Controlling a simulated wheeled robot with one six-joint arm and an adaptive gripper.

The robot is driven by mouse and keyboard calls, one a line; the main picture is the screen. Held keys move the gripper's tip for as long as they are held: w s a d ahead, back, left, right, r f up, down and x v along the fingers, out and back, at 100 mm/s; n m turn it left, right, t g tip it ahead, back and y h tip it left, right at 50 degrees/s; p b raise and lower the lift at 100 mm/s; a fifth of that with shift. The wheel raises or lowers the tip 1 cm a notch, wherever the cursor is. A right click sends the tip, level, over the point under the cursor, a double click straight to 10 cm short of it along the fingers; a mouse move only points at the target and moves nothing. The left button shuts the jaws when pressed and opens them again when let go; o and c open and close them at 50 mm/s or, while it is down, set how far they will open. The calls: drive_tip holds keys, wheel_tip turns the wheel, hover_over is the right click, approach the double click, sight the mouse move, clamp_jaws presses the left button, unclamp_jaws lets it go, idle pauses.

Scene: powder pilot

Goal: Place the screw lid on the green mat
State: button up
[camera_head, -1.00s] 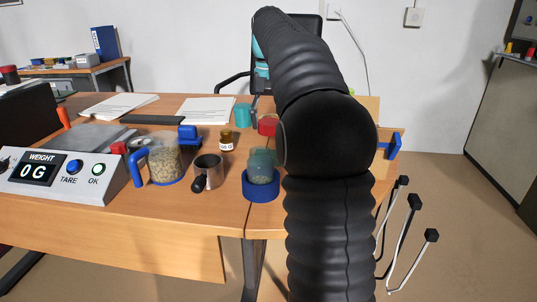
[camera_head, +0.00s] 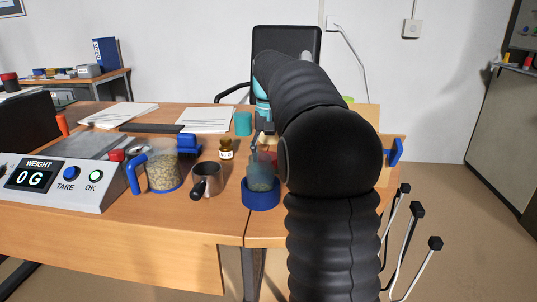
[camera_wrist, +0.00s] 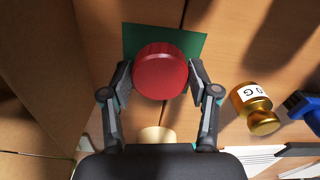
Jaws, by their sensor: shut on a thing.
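The screw lid is a round red lid (camera_wrist: 160,72) between the two fingers of my gripper (camera_wrist: 161,76) in the wrist view. Both fingers press on its sides. The green mat (camera_wrist: 191,45) lies flat below and behind the lid, which covers much of it. I cannot tell whether the lid touches the mat. In the head view only a little red of the lid (camera_head: 272,157) shows behind the jar, and my arm hides most of this area. I cannot make out the mat there.
A greenish jar (camera_head: 260,178) stands in a blue ring (camera_head: 261,197) in front of the lid. Cardboard-coloured panels (camera_wrist: 40,75) rise at the left.

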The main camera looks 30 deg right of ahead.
drive_tip(key=o, duration=1.3)
wheel_tip(320, 180, up, 12)
drive_tip(key=p, duration=0.3)
drive_tip(key=shift+r, duration=0.1)
